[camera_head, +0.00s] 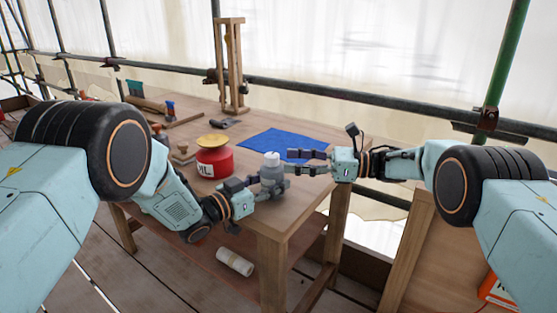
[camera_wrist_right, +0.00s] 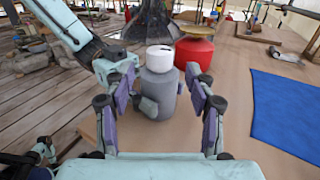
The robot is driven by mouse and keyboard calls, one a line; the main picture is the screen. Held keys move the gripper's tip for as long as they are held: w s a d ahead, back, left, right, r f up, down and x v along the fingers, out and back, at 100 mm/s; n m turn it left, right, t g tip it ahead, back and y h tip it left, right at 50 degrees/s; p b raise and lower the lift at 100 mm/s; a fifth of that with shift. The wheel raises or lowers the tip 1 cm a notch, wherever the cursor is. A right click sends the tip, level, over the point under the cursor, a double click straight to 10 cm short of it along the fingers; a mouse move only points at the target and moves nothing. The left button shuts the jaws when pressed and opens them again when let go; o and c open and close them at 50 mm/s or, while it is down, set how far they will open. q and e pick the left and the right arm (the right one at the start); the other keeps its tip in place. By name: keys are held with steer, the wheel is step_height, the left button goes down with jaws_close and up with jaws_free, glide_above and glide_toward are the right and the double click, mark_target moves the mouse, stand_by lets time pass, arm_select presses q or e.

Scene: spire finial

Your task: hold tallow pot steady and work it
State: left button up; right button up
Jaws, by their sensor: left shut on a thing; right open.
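The tallow pot appears to be the small grey pot with a white lid (camera_head: 271,172) near the front corner of the table. It also shows upright in the right wrist view (camera_wrist_right: 158,92). My left gripper (camera_head: 268,188) is shut on the grey pot's lower body from the left. Its fingers are partly hidden by the pot and my wrist. My right gripper (camera_head: 303,162) is open just right of the pot. In the right wrist view its fingers (camera_wrist_right: 160,100) stand apart on either side of the pot, and I see no contact with the lid.
A red pot with a yellow lid (camera_head: 214,158) stands left of the grey pot. A blue cloth (camera_head: 285,145) lies behind on the wooden table (camera_head: 190,199). A wooden frame (camera_head: 231,65) stands at the back. Tools lie at the back left. A white roll (camera_head: 235,262) is below the table.

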steer(key=s+d, duration=0.1)
steer(key=d, duration=0.5)
steer(key=shift+d, duration=0.2)
steer(key=m+t+h, duration=0.4)
steer(key=m+t, duration=0.2)
steer(key=t, duration=0.3)
glide_toward(278, 158)
steer(key=x, duration=1.2)
steer(key=shift+a+f, duration=0.1)
steer(key=shift+s, duration=0.1)
steer(key=shift+g, duration=0.3)
jaws_close()
